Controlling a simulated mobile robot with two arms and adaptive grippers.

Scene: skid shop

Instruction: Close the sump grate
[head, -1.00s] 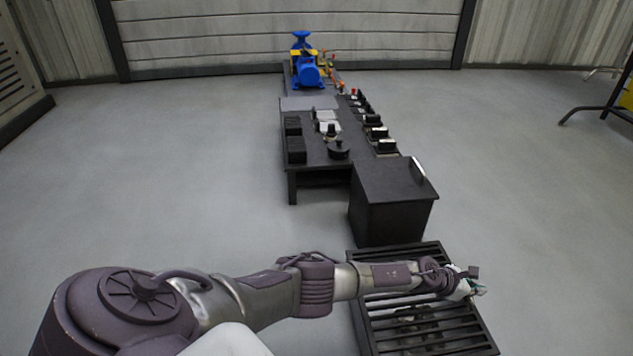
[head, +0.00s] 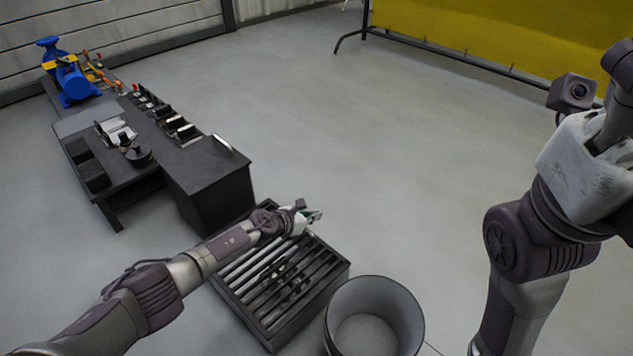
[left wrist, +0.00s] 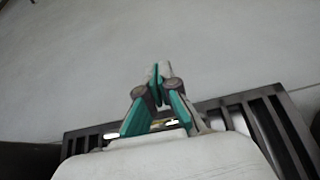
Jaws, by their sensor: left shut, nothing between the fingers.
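The sump grate (head: 325,262) is a black slatted frame on the floor at the lower middle of the head view. Its bars also show in the left wrist view (left wrist: 262,112), behind and to the right of my gripper. My left gripper (head: 316,215) is shut and empty, above the grate's far edge. In the left wrist view, its teal-sided fingers (left wrist: 161,72) meet at the tips over bare floor. Whether the grate lies fully flat is hard to tell. My right gripper is outside the views.
A round grey bin (head: 375,283) stands right beside the grate's lower right side. A black cabinet (head: 212,188) stands just behind the grate, joined to a low bench (head: 150,175) with a blue pump (head: 72,82). A yellow screen (head: 480,35) is at the back. The floor between is clear.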

